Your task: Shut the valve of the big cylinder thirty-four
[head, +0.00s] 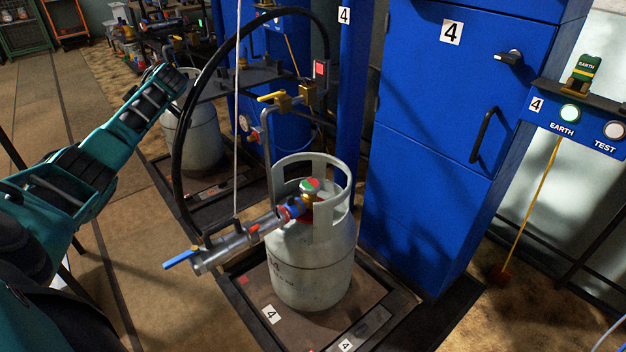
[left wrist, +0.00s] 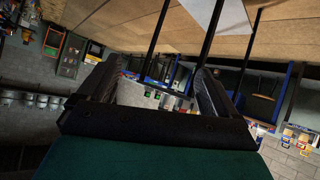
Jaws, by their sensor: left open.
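A big grey cylinder (head: 312,265) stands upright on the scale marked 4. Dark lettering on its side is too small to read fully; a 4 shows. Its valve (head: 309,187), with a red and green top, sits inside the collar. A metal filling head (head: 235,243) with a blue lever (head: 181,259) is joined to the valve and sticks out to the left. My left gripper (head: 172,80) is raised at the upper left, away from the valve. In the left wrist view the left gripper (left wrist: 157,88) is open and empty. My right gripper is not seen.
A black hose (head: 178,140) arches over the filling head. A yellow-handled tap (head: 273,97) is on the pipe behind. A blue cabinet (head: 440,150) stands to the right. Another grey cylinder (head: 200,140) stands behind. The floor at left is clear.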

